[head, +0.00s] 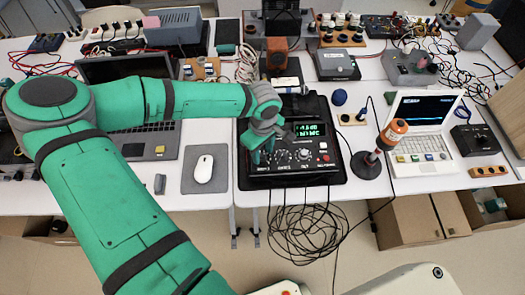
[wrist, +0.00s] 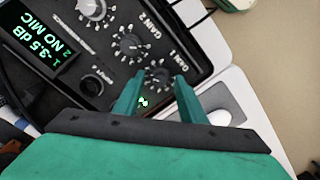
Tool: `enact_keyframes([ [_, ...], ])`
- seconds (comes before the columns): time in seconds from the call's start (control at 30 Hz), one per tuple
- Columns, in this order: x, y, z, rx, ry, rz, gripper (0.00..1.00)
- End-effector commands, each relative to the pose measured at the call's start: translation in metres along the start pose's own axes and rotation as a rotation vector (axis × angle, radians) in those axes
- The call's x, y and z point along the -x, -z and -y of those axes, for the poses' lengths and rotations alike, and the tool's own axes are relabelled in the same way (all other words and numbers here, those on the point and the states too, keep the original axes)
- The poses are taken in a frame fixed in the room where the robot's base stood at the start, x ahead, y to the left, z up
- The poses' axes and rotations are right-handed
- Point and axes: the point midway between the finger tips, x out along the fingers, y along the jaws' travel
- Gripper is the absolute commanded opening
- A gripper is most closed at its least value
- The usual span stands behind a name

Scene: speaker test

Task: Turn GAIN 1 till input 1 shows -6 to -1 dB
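The black audio box (head: 290,178) sits on a dark mat on the table. Its green display (wrist: 38,45) reads "1 -3.5 dB" and "2 NO MIC" in the wrist view. The GAIN 1 knob (wrist: 157,78) is a dark dial with a scale around it. My gripper (wrist: 159,76) has one green finger on each side of this knob, with narrow gaps seeming to show between fingers and knob. It looks open. The GAIN 2 knob (wrist: 131,46) is just beyond, clear of the fingers. In the head view my gripper (head: 258,157) hides the box's front left part.
A corded orange-topped device (head: 396,132) stands right of the box, near a small laptop (head: 420,115). A white mouse (head: 203,169) lies on a grey pad to the left. Black cables (head: 305,225) hang off the front edge.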

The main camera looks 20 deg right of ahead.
Motion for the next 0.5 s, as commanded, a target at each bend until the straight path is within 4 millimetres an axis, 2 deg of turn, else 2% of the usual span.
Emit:
enact_keyframes([
  [0.17, 0.002, 0.0, 0.001, 0.001, 0.0, 0.001, 0.37],
  [0.27, 0.011, 0.001, 0.001, 0.001, -0.001, -0.001, 0.37],
  [0.5, 0.053, 0.001, 0.001, 0.001, -0.001, -0.002, 0.37],
])
